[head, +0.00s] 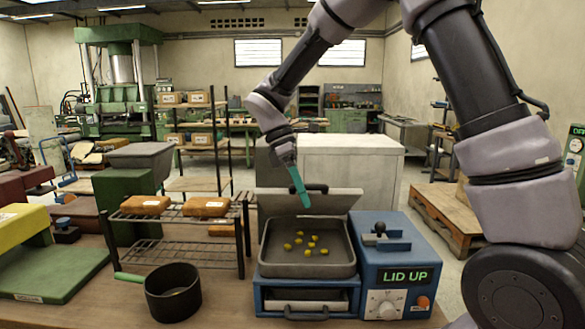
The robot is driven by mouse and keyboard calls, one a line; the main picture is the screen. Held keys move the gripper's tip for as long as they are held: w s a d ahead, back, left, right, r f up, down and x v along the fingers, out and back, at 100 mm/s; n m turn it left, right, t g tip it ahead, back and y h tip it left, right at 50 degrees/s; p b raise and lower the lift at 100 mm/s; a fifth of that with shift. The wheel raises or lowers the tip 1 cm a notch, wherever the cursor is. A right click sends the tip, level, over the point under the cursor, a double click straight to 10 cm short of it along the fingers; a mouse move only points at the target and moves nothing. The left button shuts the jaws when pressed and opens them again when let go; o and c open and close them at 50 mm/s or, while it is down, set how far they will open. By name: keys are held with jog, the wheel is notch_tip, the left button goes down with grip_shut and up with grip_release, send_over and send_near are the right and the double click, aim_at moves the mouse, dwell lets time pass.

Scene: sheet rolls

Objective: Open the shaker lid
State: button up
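The shaker has a blue body with a grey tray (307,262) on top, holding several small yellow pieces. Its grey lid (335,203) stands raised behind the tray, with a dark handle (317,187) at its upper edge. The shaker's control box (395,250) on the right reads "LID UP" in green. My gripper (302,200), with teal fingers, points down in front of the lid, close to the handle's left end. I cannot tell whether it touches the lid or handle. The fingers overlap in this view, so their opening does not show.
Left of the shaker are a black pot (173,303) with a green handle and a wire rack (190,250) with wrapped brown blocks. A green machine (128,205) stands further left. A pale cabinet (360,165) stands behind the shaker. Bare bench shows at the front.

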jog(key=shift+w+v, duration=0.2)
jog(key=shift+v, duration=1.9)
jog(key=shift+w+v, duration=0.2)
jog(key=shift+v, duration=1.9)
jog(key=shift+w+a+r, duration=0.3)
jog(key=shift+w+r, duration=0.05)
jog(key=shift+r, duration=0.1)
jog(key=shift+w+a+r, duration=0.3)
jog(key=shift+r, duration=0.2)
